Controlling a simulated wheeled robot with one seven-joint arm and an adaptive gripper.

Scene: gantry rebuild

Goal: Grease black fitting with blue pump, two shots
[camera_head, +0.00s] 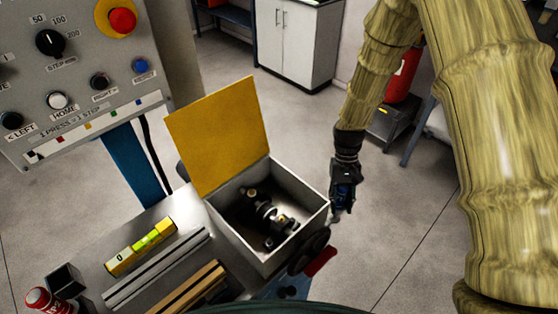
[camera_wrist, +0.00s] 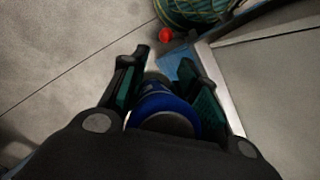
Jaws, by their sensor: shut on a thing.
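My gripper (camera_head: 342,205) hangs pointing down just right of the open grey box (camera_head: 298,236), apart from it. It is shut on the blue pump (camera_wrist: 166,106), whose blue body sits between the fingers in the wrist view; a little blue also shows in the head view (camera_head: 345,192). The pump's lower end is hard to make out. A black fitting assembly (camera_head: 262,208) with small brass-coloured parts lies inside the box. I cannot tell its separate parts clearly, and the box wall hides some of it.
The box's yellow lid (camera_head: 219,132) stands open at the back left. A yellow level (camera_head: 141,247), metal bars (camera_head: 158,270) and a red-capped can (camera_head: 40,298) are on the left. A control panel (camera_head: 70,75) stands upper left. Open floor (camera_head: 400,215) lies right of my gripper.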

